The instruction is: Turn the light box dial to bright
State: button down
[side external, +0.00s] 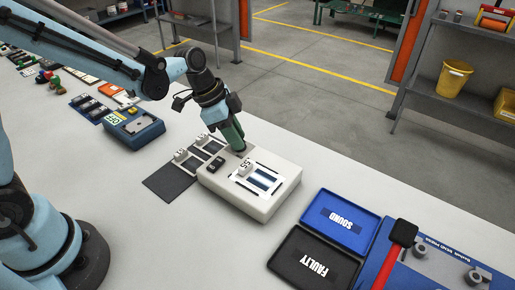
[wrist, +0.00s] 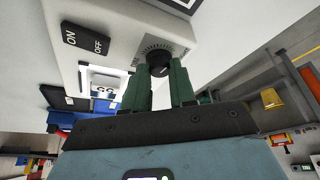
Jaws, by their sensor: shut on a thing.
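The light box (side external: 245,203) is a pale box on the bench, with a white panel and dark bars on its top. In the wrist view the light box (wrist: 120,28) shows a black ON/OFF switch (wrist: 86,39) and a round black dial (wrist: 158,60) with a ring of tick marks. My gripper (side external: 238,149) reaches down to the far end of the box. In the wrist view, my gripper's green fingers (wrist: 159,75) are shut on the dial, one on each side. The dial's setting cannot be read.
A dark mat (side external: 169,182) with small parts lies left of the box. A blue SOUND tray (side external: 341,221) and a black FAULTY tray (side external: 314,262) lie to its right, with a blue press (side external: 440,262) beyond. A blue OFF-labelled unit (side external: 134,128) stands at the upper left.

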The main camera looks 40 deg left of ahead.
dwell(0.5)
jog(key=c, duration=0.9)
grip_release()
jog(key=v, duration=1.2)
jog(key=shift+w+r, duration=0.1)
jog(key=s+a+f+n+t+y, duration=0.1)
jog(key=s+n, duration=0.2)
jog(key=s+a+n+t+y, duration=0.1)
jog(key=s+n+t, duration=0.1)
jog(key=s+n, duration=0.1)
jog(key=s+a+f+n+t+y, duration=0.1)
jog(key=s+n, duration=0.2)
jog(key=n, duration=0.1)
jog(key=shift+s+a+f+n+y, duration=0.15)
jog(key=shift+s+f+n+y, duration=0.05)
jog(key=shift+f+n+y, duration=0.2)
